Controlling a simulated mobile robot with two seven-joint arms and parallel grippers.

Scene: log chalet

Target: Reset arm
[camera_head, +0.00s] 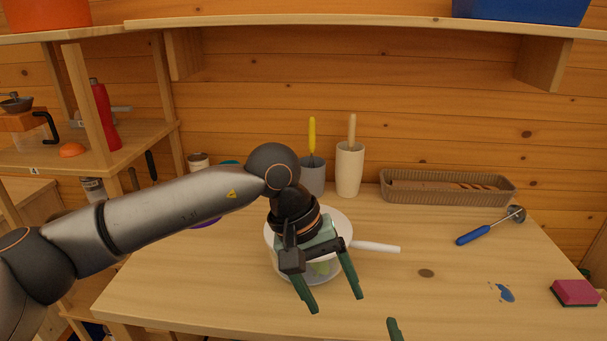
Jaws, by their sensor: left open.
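My left arm comes in from the left over the wooden table (190,290). Its left gripper (332,301) has green fingers spread apart, with nothing between them, and points toward the table's front. It hangs in front of a white, round, partly see-through container (347,275) and hides much of it. A white handle (375,247) sticks out to the right from beside the container; I cannot tell what it joins. At the bottom edge a single dark green fingertip (394,330) shows, likely of my right gripper; the rest is out of view.
At the back stand a grey holder (312,179) with a yellow-handled tool, a white holder (349,172) and a brown basket (445,190). A blue-handled ladle (473,235), blue spill (505,293) and pink sponge (574,291) lie right. A shelf (350,22) overhangs.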

